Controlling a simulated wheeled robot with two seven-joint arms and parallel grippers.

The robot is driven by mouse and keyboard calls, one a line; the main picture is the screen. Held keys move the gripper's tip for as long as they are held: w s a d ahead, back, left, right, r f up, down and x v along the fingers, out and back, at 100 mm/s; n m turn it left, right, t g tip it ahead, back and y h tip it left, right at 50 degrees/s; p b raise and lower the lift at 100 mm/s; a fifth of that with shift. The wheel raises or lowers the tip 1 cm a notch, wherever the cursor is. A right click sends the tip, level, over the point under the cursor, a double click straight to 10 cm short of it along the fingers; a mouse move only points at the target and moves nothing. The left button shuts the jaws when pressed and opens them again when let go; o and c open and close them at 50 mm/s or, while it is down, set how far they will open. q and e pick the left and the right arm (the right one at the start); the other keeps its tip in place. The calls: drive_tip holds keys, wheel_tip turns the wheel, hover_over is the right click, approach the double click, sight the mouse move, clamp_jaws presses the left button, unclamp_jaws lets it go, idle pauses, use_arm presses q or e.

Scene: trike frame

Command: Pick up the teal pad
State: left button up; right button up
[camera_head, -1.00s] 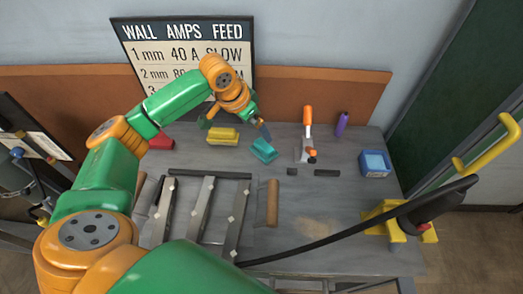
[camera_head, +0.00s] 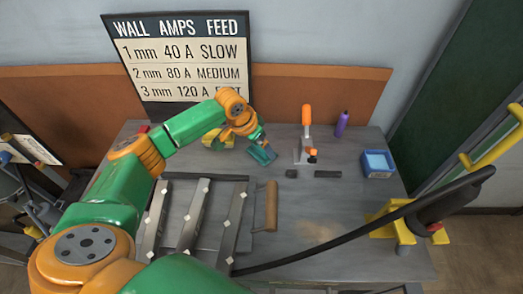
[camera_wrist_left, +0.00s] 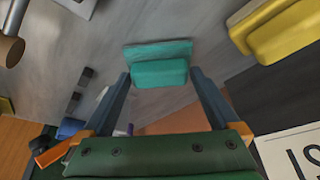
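The teal pad (camera_head: 262,153) lies on the grey bench, right of the yellow block. In the left wrist view the teal pad (camera_wrist_left: 160,72) is a block on a wider flat base, between my finger tips. My left gripper (camera_head: 261,143) is at the pad, its fingers partly hidden by the wrist in the head view. In the left wrist view my left gripper (camera_wrist_left: 160,74) has its fingers apart, one at each end of the pad, with narrow gaps showing. My right gripper is not in view.
The yellow block (camera_wrist_left: 280,28) is close beside the pad. An orange-handled tool (camera_head: 306,125), a purple bottle (camera_head: 341,124) and a blue box (camera_head: 377,163) stand to the right. Metal bars (camera_head: 190,220) and a wooden roller-shaped piece (camera_head: 271,207) lie nearer. A sign (camera_head: 183,60) stands behind.

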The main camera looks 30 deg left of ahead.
sight(260, 147)
use_arm(q)
drive_tip(key=c, duration=1)
drive_tip(key=shift+w+r, duration=0.1)
drive_tip(key=shift+r, duration=1.45)
drive_tip(key=shift+c, duration=0.2)
drive_tip(key=s+d+r+p, duration=0.2)
drive_tip(key=s+d+r, duration=0.2)
drive_tip(key=s+r, duration=0.4)
drive_tip(key=s+d+r+p, duration=0.2)
drive_tip(key=s+d+r, duration=0.2)
drive_tip(key=s+r, duration=0.5)
wheel_tip(260, 147, up, 4)
drive_tip(key=shift+s+d, duration=0.15)
